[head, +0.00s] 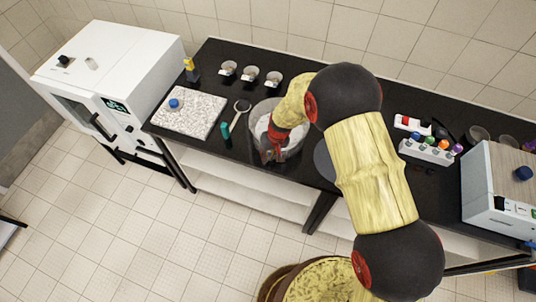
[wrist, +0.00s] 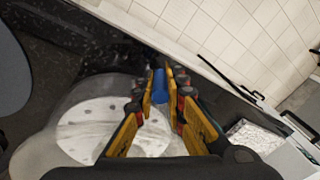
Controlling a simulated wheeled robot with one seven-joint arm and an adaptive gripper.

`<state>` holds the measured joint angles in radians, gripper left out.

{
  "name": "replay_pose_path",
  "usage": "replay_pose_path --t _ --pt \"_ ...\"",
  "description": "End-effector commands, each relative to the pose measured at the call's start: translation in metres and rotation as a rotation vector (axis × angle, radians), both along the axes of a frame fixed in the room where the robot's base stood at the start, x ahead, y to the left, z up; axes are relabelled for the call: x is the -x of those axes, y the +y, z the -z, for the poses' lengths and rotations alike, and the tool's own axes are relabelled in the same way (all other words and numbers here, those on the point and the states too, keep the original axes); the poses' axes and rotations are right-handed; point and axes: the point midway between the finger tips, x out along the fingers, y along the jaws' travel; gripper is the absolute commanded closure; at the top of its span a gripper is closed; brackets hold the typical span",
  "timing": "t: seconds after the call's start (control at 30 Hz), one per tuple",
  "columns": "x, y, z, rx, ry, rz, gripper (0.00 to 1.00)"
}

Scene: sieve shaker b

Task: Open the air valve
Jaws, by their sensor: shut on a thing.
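A blue part (wrist: 160,84), which looks like the air valve's handle, lies between my fingertips in the wrist view. My gripper (wrist: 164,92) is closed on it; the yellow fingers hide part of it, so how far the valve is turned cannot be told. In the head view my gripper (head: 271,148) reaches down at the front of the round, clear-walled sieve shaker (head: 291,150). The valve itself is hidden there by the gripper and arm. The shaker also shows in the wrist view (wrist: 75,128), with a pale, holed disc inside, beside the fingers.
Left of the shaker are a teal-handled tool (head: 225,134), a speckled slab (head: 190,118) and a white cabinet (head: 120,75). Three small bowls (head: 250,74) stand behind. A bottle rack (head: 426,151) and a boxy device (head: 495,190) stand on the right. The tiled wall bounds the back.

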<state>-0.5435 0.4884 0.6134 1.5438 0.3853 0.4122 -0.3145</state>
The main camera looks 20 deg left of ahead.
Motion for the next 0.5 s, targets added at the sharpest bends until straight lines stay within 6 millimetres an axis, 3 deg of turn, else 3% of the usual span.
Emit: replay_pose_path --t 0.37,0.4,0.5 --pt "0.0024 -0.0010 0.0024 0.004 0.006 -0.001 1.00" --pt "0.0024 -0.0009 0.0025 0.004 0.006 -0.001 0.86" --pt "0.0026 -0.0010 0.0025 0.004 0.006 -0.001 0.81"
